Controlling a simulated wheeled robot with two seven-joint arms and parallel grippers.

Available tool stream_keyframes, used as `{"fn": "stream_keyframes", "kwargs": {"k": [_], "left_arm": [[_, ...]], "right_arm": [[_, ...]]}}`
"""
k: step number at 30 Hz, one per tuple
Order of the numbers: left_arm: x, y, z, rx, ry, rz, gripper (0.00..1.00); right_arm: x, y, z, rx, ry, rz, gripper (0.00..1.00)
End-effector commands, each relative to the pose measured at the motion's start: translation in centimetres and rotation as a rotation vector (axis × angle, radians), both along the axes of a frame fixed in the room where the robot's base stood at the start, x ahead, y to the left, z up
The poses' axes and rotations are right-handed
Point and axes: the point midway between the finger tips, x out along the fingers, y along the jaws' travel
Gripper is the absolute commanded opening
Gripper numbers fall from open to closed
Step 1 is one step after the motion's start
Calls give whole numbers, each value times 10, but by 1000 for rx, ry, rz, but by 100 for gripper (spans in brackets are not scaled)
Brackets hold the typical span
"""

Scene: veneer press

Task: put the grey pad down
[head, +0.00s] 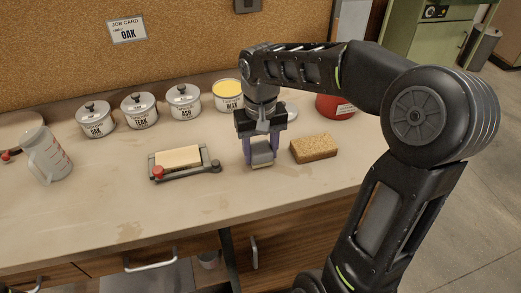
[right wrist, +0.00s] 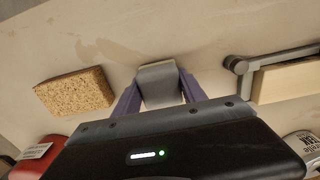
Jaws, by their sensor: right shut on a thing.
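The grey pad (head: 262,154) is between the fingers of my right gripper (head: 260,150), which is shut on it. The pad is over the bench top, between the clamped pale block and the sponge. I cannot tell whether it touches the bench. In the right wrist view the pad (right wrist: 158,82) sits between the two purple fingers (right wrist: 160,95), with bare bench beyond it. My left gripper is not in view.
A small press with a pale block (head: 178,157) stands left of the gripper, and a brown sponge (head: 314,148) lies to its right. Behind are lidded tins (head: 140,111), an open yellow tin (head: 228,97) and a red container (head: 334,107). A measuring jug (head: 46,155) stands left. The front bench (head: 110,205) is clear.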

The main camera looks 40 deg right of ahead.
Motion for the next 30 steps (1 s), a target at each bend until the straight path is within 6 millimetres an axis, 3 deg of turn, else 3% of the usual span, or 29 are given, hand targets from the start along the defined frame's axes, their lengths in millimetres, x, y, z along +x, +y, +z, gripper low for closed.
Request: {"fn": "stream_keyframes", "kwargs": {"k": [8,9,16,25,30], "left_arm": [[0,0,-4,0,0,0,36],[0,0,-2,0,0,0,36],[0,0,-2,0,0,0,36],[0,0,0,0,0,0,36],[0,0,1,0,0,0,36]], "right_arm": [[0,0,-4,0,0,0,16],[0,0,-3,0,0,0,52],[0,0,-2,0,0,0,71],[0,0,0,0,0,0,71],[1,0,13,-1,-3,0,71]]}}
